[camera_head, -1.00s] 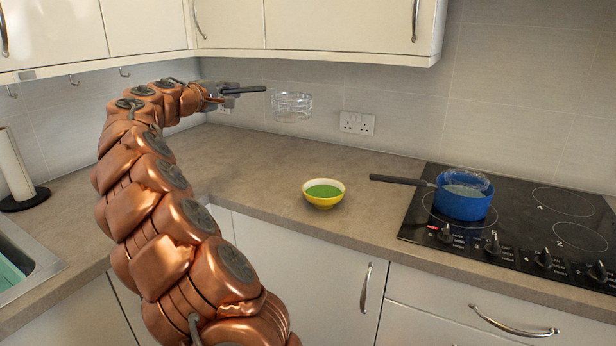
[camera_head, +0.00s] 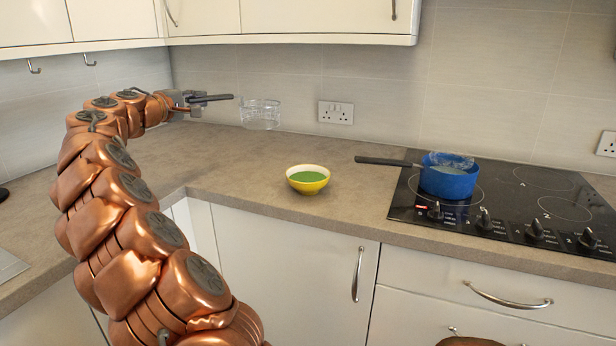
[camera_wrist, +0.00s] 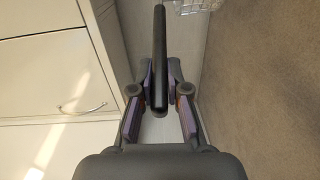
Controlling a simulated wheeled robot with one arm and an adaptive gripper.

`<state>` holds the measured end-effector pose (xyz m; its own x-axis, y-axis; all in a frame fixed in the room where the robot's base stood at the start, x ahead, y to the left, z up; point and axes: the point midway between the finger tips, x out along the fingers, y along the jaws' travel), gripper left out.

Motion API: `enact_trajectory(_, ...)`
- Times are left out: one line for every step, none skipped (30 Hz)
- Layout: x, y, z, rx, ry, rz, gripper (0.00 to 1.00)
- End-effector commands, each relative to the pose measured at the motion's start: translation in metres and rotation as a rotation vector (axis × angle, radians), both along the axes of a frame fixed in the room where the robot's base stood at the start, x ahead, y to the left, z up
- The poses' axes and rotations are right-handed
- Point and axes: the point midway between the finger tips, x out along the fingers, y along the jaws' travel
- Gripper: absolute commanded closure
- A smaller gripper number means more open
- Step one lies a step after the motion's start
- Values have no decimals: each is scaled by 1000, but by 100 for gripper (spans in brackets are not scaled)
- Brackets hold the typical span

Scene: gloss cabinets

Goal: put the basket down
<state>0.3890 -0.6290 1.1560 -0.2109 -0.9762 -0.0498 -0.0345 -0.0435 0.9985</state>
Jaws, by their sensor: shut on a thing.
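The basket (camera_head: 260,114) is a clear, see-through wire basket with a long dark handle (camera_head: 210,99). My gripper (camera_head: 190,101) is shut on the handle at the end of my outstretched arm. The basket hangs out to the right of the gripper, roughly level, near the back corner of the worktop (camera_head: 235,155). It looks apart from the worktop, but the height of the gap is hard to tell. In the wrist view the handle (camera_wrist: 159,60) lies between the two fingers, and only a bit of the basket (camera_wrist: 198,5) shows at the top edge.
A yellow bowl with green contents (camera_head: 308,180) stands near the worktop's front edge. A blue pot (camera_head: 449,182) with a dark handle stands on the black hob (camera_head: 515,205) at right. Wall cabinets (camera_head: 290,18) hang above. The worktop left of the bowl is clear.

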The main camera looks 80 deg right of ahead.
Motion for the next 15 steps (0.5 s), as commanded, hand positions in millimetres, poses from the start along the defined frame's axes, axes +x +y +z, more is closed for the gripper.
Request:
enact_trajectory(0,0,-16,-1,0,0,100)
enact_trajectory(0,0,-20,-1,0,0,100)
enact_trajectory(0,0,-24,-1,0,0,100)
enact_trajectory(0,0,-27,-1,0,0,100)
enact_trajectory(0,0,-29,-1,0,0,100)
enact_trajectory(0,0,-31,-1,0,0,100)
enact_trajectory(0,0,-32,-1,0,0,100)
enact_trajectory(0,0,-32,-1,0,0,100)
enact_trajectory(0,0,-33,-1,0,0,100)
enact_trajectory(0,0,-33,-1,0,0,100)
enact_trajectory(0,0,-33,-1,0,0,100)
enact_trajectory(0,0,-34,-1,0,0,100)
enact_trajectory(0,0,-35,-1,1,0,100)
enact_trajectory(0,0,-37,-1,2,-1,100)
enact_trajectory(0,0,-42,-1,3,-1,100)
